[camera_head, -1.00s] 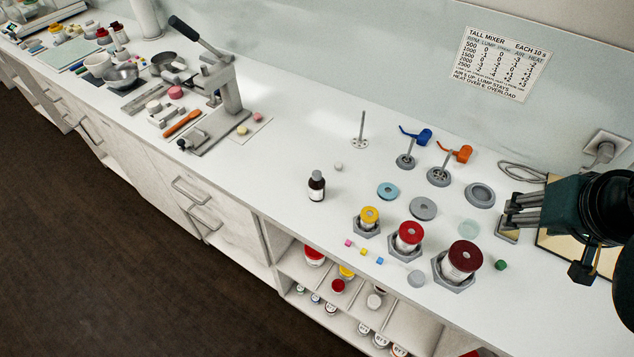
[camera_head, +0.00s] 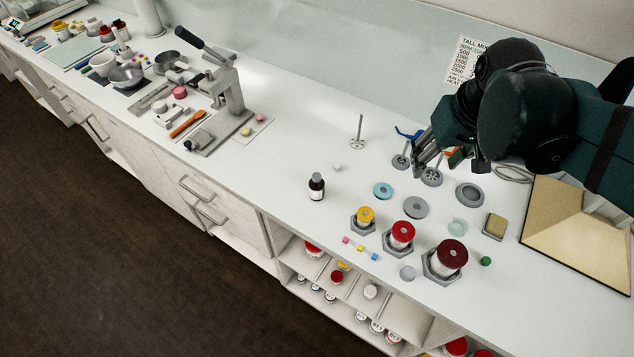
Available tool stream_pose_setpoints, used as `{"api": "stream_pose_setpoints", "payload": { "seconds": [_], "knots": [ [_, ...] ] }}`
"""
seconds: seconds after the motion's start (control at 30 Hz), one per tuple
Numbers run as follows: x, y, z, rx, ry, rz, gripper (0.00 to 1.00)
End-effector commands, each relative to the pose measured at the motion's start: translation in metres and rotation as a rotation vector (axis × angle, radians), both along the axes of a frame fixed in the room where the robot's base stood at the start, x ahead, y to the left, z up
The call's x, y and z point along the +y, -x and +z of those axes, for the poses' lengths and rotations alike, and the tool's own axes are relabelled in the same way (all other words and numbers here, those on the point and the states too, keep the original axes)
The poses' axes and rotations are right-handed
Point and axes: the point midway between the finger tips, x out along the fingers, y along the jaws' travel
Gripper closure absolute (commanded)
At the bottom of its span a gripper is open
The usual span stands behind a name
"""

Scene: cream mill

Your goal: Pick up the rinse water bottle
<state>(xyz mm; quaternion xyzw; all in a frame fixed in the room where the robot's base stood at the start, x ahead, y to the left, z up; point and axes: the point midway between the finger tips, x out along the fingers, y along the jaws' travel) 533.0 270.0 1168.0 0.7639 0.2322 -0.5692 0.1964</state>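A small dark bottle (camera_head: 316,187) with a black cap and a pale label stands upright on the white counter, left of the colored discs and jars. Its label is too small to read, so I cannot confirm that it is the rinse water bottle. My gripper (camera_head: 432,157) is above the back right part of the counter, to the right of and behind the bottle and well apart from it. I cannot tell how far its fingers are spread. It partly hides the blue and orange handled stirrers.
Jars with yellow (camera_head: 365,214), red (camera_head: 402,232) and dark red (camera_head: 452,253) tops stand in grey hexagonal holders right of the bottle. A thin upright rod (camera_head: 358,133) stands behind it. A lever press (camera_head: 222,95) is to the left.

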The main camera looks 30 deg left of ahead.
Motion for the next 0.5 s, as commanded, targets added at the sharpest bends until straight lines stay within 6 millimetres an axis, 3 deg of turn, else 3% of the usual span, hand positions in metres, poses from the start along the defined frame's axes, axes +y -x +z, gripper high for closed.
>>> {"api": "stream_pose_setpoints", "payload": {
  "seconds": [0.5],
  "knots": [
    [0.120, 0.009, -0.010, 0.094, 0.074, 0.220, 0.54]
  ]
}}
